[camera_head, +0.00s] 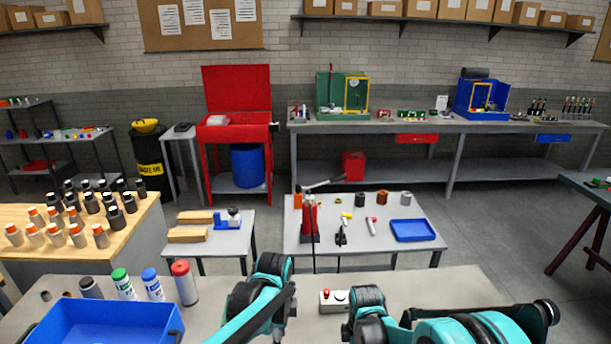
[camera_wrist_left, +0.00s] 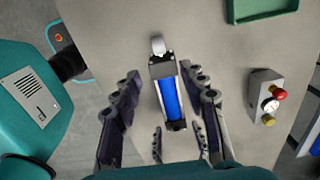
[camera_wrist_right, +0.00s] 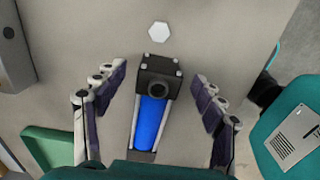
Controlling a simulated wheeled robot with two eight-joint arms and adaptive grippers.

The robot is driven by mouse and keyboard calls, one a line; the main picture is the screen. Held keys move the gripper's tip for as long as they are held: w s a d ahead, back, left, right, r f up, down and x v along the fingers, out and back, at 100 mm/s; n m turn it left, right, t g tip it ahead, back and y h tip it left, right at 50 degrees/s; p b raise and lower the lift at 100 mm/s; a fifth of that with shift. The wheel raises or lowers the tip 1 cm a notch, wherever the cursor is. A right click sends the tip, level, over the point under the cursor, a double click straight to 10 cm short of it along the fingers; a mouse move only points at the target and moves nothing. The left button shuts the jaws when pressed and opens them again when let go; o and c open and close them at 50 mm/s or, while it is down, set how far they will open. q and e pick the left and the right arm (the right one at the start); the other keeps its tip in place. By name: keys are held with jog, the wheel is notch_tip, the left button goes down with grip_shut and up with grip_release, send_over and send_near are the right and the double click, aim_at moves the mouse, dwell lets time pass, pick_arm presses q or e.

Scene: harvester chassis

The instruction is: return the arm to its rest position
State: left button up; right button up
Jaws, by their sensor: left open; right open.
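My left arm (camera_head: 258,303) and right arm (camera_head: 370,312) reach over the near bench in the head view; their jaws do not show there. In the left wrist view, my left gripper (camera_wrist_left: 160,75) is open, with fingers on both sides of a blue cylinder (camera_wrist_left: 169,98) with black ends and a silver rod end. Gaps show between fingers and cylinder. In the right wrist view, my right gripper (camera_wrist_right: 160,73) is open, with fingers apart on either side of a blue cylinder (camera_wrist_right: 151,122) with a black end block. I cannot tell how high the grippers are.
A grey box with a red button (camera_head: 333,299) stands on the near bench (camera_head: 455,285). A blue bin (camera_head: 95,325) and several bottles (camera_head: 185,284) are at left. A green tray shows in the left wrist view (camera_wrist_left: 262,12). A white hexagonal piece (camera_wrist_right: 158,31) lies beyond the cylinder.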

notch_tip(320, 180, up, 7)
jog(key=shift+r, duration=0.1)
jog(key=shift+s+d+r, duration=0.1)
jog(key=shift+s+r, duration=0.05)
jog(key=shift+r, duration=0.15)
pick_arm(q)
jog(key=s+a+r+n+t+b, duration=0.1)
jog(key=s+a+n+t+b, duration=0.1)
jog(key=s+a+n, duration=0.3)
jog(key=s+a+r+n+t+b, duration=0.1)
jog(key=s+a+n+t+b, duration=0.2)
jog(key=s+n, duration=0.7)
jog(key=a+n+t, duration=0.2)
jog(key=a+n, duration=0.1)
jog(key=shift+s+r, duration=0.2)
jog(key=shift+s, duration=0.1)
pick_arm(e)
jog(key=s+d+r+m+t, duration=0.2)
jog(key=s+m+t, duration=0.1)
jog(key=s+m, duration=0.4)
jog(key=s+d+r+m+t, duration=0.2)
jog(key=s+m+t, duration=0.2)
jog(key=s+m, duration=0.4)
jog(key=m, duration=0.3)
jog(key=shift+s+r, duration=0.15)
jog(key=shift+r, duration=0.1)
